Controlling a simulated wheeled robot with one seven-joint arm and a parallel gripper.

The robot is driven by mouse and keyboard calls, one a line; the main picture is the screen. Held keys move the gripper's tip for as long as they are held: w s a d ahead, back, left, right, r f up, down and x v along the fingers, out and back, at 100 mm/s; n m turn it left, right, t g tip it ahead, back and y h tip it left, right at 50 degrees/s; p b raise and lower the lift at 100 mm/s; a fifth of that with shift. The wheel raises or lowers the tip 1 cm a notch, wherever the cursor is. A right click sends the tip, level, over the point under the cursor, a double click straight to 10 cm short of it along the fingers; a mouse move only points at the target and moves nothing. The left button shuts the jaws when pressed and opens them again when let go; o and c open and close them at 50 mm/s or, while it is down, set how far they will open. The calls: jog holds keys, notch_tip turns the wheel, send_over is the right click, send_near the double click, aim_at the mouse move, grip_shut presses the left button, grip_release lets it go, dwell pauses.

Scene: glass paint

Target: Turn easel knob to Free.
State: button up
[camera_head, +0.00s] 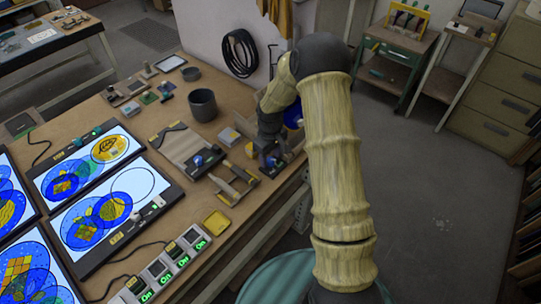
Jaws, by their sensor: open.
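My gripper (270,158) is at the right part of the workbench, pointing down close above a small dark and wooden fixture near the bench edge. Its jaws are open, but the fingers are small and dark here. A small blue part shows at the fingertips; I cannot tell whether they touch it. A blue knob (198,160) stands on a wooden stand (178,146) left of my gripper. A blue round thing (293,115) is partly hidden behind my arm. I cannot tell which of these is the easel knob, and no "Free" mark is readable.
A dark cup (203,105) stands behind my gripper. Lit panels with blue and yellow glass designs (110,215) lie at the left. Open floor (430,200) is at the right.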

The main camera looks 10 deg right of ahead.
jog(key=shift+f, duration=0.35)
jog(key=c, duration=1)
jog(key=shift+m, duration=0.5)
jog(key=m+b, duration=0.1)
jog(key=m, duration=0.4)
jog(key=shift+b, duration=0.3)
jog(key=m, duration=0.6)
jog(key=shift+d, duration=0.1)
